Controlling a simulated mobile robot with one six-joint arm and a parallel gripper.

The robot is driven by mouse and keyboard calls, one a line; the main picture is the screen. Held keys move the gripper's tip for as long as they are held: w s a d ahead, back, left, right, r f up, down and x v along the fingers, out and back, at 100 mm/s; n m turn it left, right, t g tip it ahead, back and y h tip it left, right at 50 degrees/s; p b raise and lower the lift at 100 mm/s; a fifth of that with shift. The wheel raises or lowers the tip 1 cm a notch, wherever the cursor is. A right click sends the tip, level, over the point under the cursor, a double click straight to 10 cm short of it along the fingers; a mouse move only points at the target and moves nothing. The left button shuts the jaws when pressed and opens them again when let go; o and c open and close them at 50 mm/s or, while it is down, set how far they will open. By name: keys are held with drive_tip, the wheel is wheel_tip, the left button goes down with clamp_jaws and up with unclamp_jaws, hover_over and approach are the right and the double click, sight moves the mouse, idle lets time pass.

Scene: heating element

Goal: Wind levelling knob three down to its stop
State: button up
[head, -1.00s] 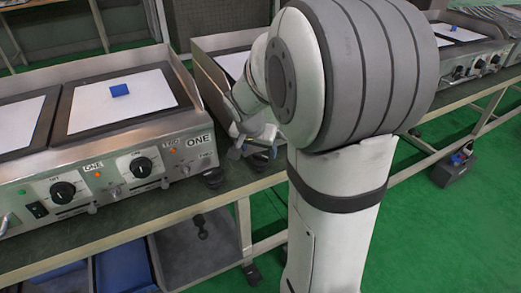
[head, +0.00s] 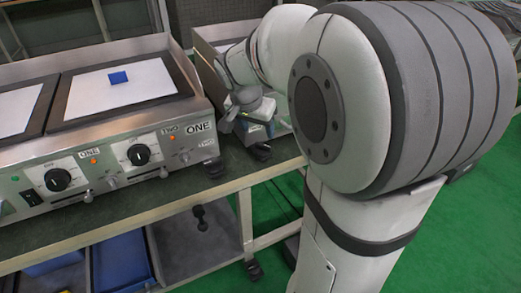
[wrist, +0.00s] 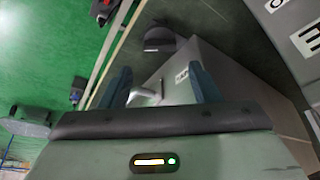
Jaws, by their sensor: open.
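In the wrist view a dark round knob or foot (wrist: 158,38) shows beyond the fingertips, beside the corner of a grey metal housing (wrist: 215,75). A small label (wrist: 182,75) is on that housing; I cannot read it, so I cannot tell which knob is three. A pale metal lever or stem (wrist: 148,95) shows between the fingers. My gripper (wrist: 160,82) is open, and I see nothing clasped in it. In the head view my gripper (head: 238,108) is by the front corner of the second griddle (head: 258,132), with a dark foot (head: 261,152) below it.
The griddle labelled ONE (head: 120,110) stands at left, with dials, a blue block (head: 118,77) on its plate and a dark foot (head: 214,167) at its corner. The bench edge (head: 170,207) runs below. A grey bin (head: 203,235) and blue bins (head: 118,262) sit underneath.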

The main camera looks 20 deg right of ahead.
sight(263, 145)
drive_tip(key=b+x, duration=0.4)
drive_tip(key=x, duration=0.3)
drive_tip(key=shift+f, duration=0.4)
drive_tip(key=shift+c, duration=0.2)
drive_tip(key=c, duration=0.7)
drive_tip(key=shift+r+p, duration=0.1)
drive_tip(key=shift+p, duration=0.2)
